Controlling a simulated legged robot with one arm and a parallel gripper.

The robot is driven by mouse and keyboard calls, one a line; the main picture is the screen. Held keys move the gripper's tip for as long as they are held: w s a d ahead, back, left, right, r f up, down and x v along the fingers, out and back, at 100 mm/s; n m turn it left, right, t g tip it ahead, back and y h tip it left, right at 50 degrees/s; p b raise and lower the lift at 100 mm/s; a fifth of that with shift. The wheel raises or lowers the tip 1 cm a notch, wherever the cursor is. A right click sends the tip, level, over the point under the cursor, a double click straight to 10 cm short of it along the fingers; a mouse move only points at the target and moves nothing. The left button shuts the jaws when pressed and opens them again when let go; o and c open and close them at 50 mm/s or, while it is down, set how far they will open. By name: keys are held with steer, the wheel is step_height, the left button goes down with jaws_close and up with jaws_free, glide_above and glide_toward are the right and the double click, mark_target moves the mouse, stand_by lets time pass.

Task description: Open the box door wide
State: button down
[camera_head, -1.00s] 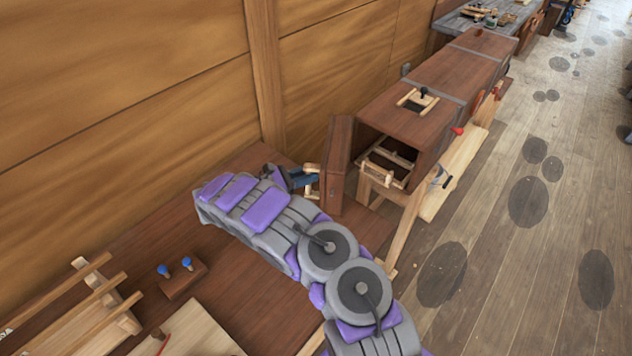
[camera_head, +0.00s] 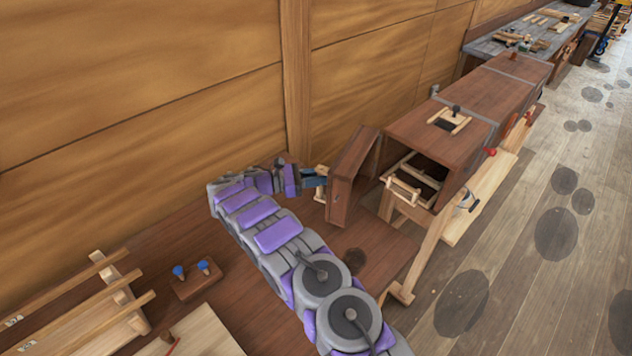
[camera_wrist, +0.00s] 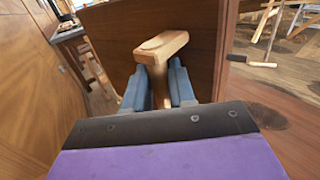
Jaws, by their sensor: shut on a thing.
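The box (camera_head: 440,140) is a long dark-brown wooden case on a pale wooden stand, its near end open. Its door (camera_head: 350,180) is a brown panel standing ajar to the left of the opening, at an angle to it. A pale wooden handle (camera_head: 320,184) sits on the door's outer face. My gripper (camera_head: 318,182) is shut on this handle. In the wrist view, my blue fingers (camera_wrist: 158,88) close on both sides of the handle's stem, below its pale crossbar (camera_wrist: 162,45). The door (camera_wrist: 200,50) fills the middle behind it.
Inside the box is a pale slatted wooden frame (camera_head: 408,188). The wood-panelled wall (camera_head: 150,60) runs close behind my gripper. A small block with blue pegs (camera_head: 196,278) and a wooden rack (camera_head: 100,300) lie at lower left. Open floor lies right of the box.

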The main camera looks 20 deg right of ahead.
steer(key=shift+w+d+r, duration=0.1)
steer(key=shift+w+d, duration=0.15)
steer(key=shift+d, duration=0.05)
stand_by(0.4)
steer(key=c, duration=1.4)
jaws_free()
steer(key=o, duration=0.3)
steer(key=shift+d, duration=0.45)
steer(key=shift+o, duration=0.2)
steer(key=shift+a, duration=0.1)
steer(key=shift+a+f, duration=0.2)
steer(key=shift+a, duration=0.15)
steer(key=shift+a, duration=0.15)
